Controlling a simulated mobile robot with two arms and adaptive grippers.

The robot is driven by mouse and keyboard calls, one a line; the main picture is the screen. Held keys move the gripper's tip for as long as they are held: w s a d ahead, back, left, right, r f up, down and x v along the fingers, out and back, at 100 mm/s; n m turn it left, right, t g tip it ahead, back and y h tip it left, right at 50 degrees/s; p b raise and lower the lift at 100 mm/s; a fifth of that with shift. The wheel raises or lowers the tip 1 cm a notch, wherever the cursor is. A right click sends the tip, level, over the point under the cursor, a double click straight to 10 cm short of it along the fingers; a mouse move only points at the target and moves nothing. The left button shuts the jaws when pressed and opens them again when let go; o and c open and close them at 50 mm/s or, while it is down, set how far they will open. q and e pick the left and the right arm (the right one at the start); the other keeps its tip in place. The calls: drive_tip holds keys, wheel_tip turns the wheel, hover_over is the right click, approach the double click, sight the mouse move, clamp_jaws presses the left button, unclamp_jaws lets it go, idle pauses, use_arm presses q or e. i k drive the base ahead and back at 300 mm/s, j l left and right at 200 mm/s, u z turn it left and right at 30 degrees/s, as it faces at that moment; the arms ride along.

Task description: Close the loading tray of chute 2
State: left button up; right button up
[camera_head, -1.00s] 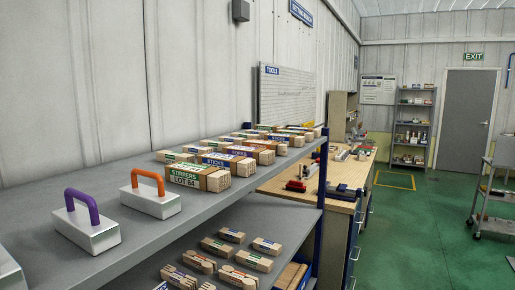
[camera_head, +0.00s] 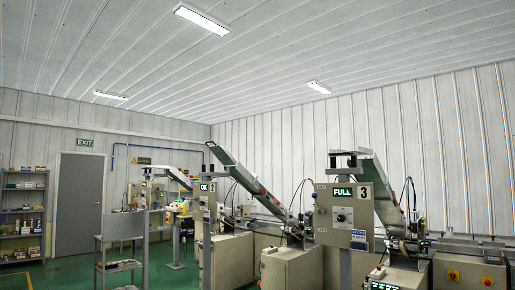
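The panel of machine 2 (camera_head: 206,196) is in the middle of the head view, with a small lit display reading OK and a 2 beside it. A sloping chute (camera_head: 245,178) stands just right of this panel, high at its left end and running down to the right. I cannot make out its loading tray, or whether that is open or shut, at this distance. Neither of my grippers is in view.
A nearer panel (camera_head: 343,215) reads FULL and 3, with another sloping chute (camera_head: 375,185) behind it. A grey cart (camera_head: 122,228) stands left of machine 2. Shelves (camera_head: 22,215) and a grey door (camera_head: 80,200) are at the far left. Green floor shows at lower left.

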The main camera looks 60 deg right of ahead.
sight(221, 152)
drive_tip(key=z, duration=1.7)
drive_tip(key=i+u, duration=0.15)
drive_tip(key=i, duration=2.5)
